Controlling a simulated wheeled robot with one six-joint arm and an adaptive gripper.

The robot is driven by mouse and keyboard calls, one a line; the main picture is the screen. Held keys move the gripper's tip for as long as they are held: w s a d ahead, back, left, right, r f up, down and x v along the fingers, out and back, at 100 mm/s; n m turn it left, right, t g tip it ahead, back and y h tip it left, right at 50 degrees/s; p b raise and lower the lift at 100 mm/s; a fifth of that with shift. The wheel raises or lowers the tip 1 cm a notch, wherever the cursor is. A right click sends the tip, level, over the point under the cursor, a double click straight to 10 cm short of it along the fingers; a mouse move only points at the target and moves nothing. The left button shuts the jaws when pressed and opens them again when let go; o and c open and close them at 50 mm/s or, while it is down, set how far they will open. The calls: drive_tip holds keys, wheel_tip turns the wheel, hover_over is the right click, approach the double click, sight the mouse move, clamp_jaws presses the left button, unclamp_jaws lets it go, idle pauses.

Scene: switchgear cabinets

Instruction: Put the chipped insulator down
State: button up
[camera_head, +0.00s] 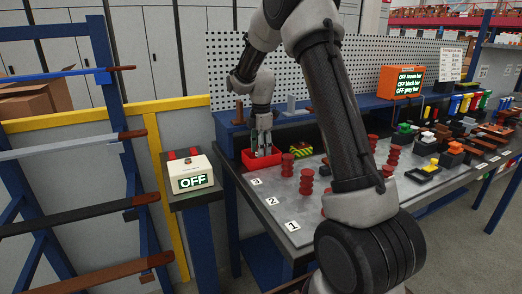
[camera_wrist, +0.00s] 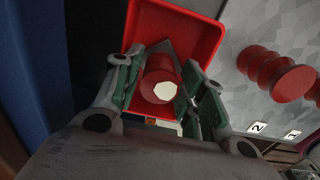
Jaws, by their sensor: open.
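The red bin (camera_head: 249,161) sits at the near left end of the workbench; its red wall (camera_wrist: 206,35) also fills the upper middle of the wrist view. My gripper (camera_head: 263,146) points down into it. In the wrist view my gripper (camera_wrist: 162,66) has its two green-padded fingers apart, one on each side of a red insulator (camera_wrist: 160,70). A pale, many-sided patch shows on this insulator's near end. It is inside the bin's outline with gaps to the fingers; its lower end and contact with the floor are hidden. In the head view it is mostly hidden.
Several red ribbed insulators (camera_head: 306,181) stand on the grey benchtop (camera_head: 265,188) beside number labels. A box reading OFF (camera_head: 193,181) stands left. A pegboard (camera_head: 300,65) rises behind.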

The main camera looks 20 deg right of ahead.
wheel_tip(320, 180, up, 11)
drive_tip(key=s+r+m+t, duration=0.1)
drive_tip(key=s+r+m, duration=0.2)
drive_tip(key=s+r, duration=0.35)
drive_tip(key=s+a+f+m+t, duration=0.1)
drive_tip(key=s+f+m+t, duration=0.1)
drive_tip(key=s+m, duration=1.3)
drive_tip(key=s+t, duration=0.1)
drive_tip(key=s, duration=1.2)
drive_tip(key=shift+s+a, duration=0.2)
drive_tip(key=shift+s, duration=0.2)
